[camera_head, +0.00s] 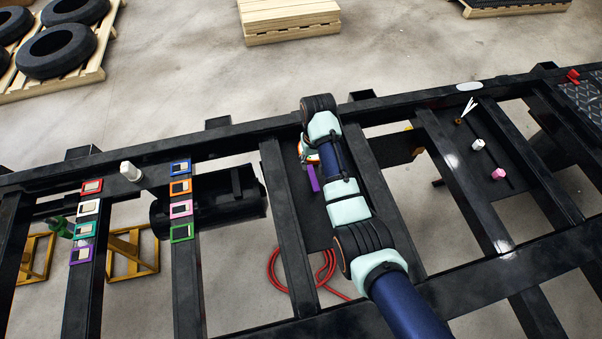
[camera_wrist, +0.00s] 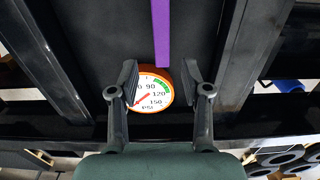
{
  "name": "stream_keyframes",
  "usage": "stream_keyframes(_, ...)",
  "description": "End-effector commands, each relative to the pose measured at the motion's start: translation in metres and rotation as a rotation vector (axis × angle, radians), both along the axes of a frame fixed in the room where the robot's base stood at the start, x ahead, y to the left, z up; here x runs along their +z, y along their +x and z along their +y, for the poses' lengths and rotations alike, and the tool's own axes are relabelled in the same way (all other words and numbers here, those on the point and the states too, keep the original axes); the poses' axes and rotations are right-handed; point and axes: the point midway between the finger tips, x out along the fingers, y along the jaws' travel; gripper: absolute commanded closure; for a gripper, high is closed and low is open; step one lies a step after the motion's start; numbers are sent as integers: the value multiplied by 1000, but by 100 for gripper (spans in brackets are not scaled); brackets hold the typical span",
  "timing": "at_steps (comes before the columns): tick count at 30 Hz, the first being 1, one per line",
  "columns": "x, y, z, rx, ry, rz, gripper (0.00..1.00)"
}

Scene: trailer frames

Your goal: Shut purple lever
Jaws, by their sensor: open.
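The purple lever (camera_wrist: 161,30) is a flat straight bar. In the wrist view it runs from the top edge down toward a round gauge (camera_wrist: 150,92) with an orange rim and a PSI dial. In the head view the lever (camera_head: 313,178) shows as a short purple strip left of my arm, and the gauge is mostly hidden behind the arm. My gripper (camera_wrist: 160,85) is open and empty, with its fingers on either side of the gauge face. I cannot tell whether the fingers touch anything.
Dark frame beams (camera_head: 283,225) flank the lever. Colored square frames (camera_head: 181,188) sit on beams at left. A white knob (camera_head: 478,145) and a pink knob (camera_head: 498,174) stand at right. A red hose (camera_head: 273,272) lies coiled below. Pallets with tires (camera_head: 58,50) stand at upper left.

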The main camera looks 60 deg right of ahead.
Motion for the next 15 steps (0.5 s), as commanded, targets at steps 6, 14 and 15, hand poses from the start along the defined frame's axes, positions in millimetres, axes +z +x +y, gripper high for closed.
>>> stream_keyframes(6, -45, 0, 1, 1, 2, 1, 52)
stream_keyframes(14, -63, 1, 1, 2, -2, -1, 52)
stream_keyframes(15, -63, 1, 1, 2, -2, -1, 52)
